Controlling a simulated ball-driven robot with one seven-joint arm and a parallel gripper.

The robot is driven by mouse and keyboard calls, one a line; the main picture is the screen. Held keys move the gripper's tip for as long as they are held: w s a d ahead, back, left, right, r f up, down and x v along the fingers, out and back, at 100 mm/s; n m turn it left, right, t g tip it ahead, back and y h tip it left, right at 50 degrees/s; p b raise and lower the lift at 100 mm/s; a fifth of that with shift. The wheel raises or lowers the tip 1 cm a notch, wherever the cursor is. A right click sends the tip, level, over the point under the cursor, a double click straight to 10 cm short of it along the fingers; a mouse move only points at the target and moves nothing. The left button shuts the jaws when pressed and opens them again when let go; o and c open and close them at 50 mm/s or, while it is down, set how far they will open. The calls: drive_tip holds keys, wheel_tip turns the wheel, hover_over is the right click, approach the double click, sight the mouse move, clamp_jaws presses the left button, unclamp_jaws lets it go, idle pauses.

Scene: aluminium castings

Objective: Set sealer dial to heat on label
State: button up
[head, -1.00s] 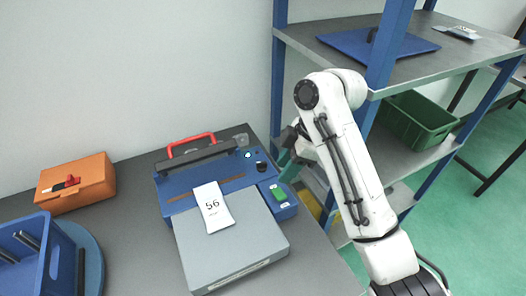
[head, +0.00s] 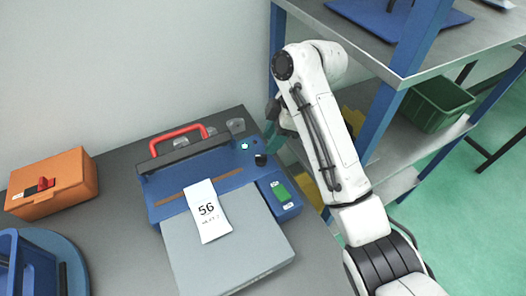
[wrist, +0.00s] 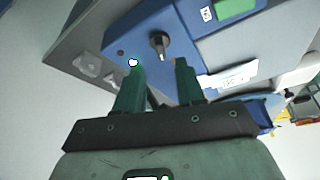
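The blue sealer (head: 160,182) stands on the grey bench with a red handle (head: 180,138). Its black dial (head: 260,160) is at the back right corner of the top; the dial (wrist: 160,44) also shows in the wrist view, with a pointer-like grip. My gripper (head: 274,128) is near the dial, partly hidden by my arm. In the wrist view my gripper (wrist: 158,66) has two green fingers apart, empty, with the dial just beyond and between their tips.
A lit lamp (head: 244,146) is beside the dial, and a green switch (head: 281,192) is in front of it. Clear small items (head: 236,126) lie behind the sealer. A blue shelf post (head: 277,60) rises close to my arm. An orange box (head: 55,185) is at left.

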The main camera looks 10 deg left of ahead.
sight(261, 156)
drive_tip(key=shift+p+x, duration=0.35)
drive_tip(key=shift+x, duration=2.55)
clamp_jaws()
